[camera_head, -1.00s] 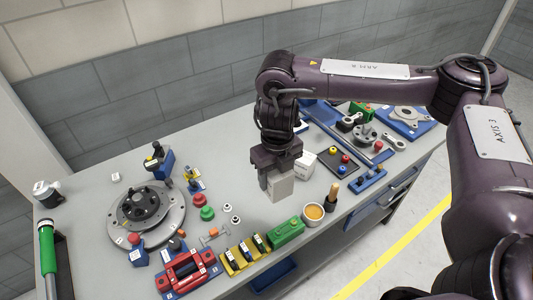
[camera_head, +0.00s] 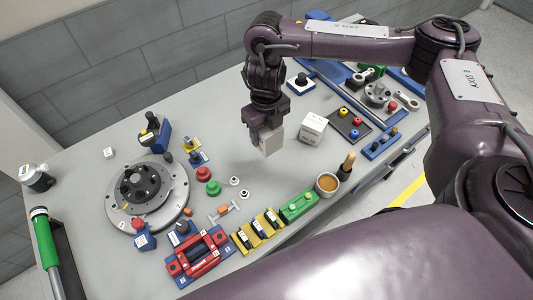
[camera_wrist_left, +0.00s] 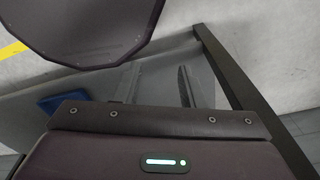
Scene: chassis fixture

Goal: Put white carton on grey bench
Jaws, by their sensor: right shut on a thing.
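The white carton (camera_head: 271,141) is a small pale block held upright in my right gripper (camera_head: 266,124), whose jaws are shut on its upper part. It is over the open middle of the grey bench (camera_head: 235,130); I cannot tell whether its bottom touches the top. A second white box (camera_head: 313,127) with printed marks stands on the bench just to its right, apart from it.
A round grey fixture (camera_head: 147,194) and a red-handled block (camera_head: 199,255) stand left. Red and green buttons (camera_head: 208,181), a green block (camera_head: 298,205) and an amber-topped cup (camera_head: 327,184) lie nearer. A dark tray (camera_head: 350,125) stands right. Bare bench surrounds the carton.

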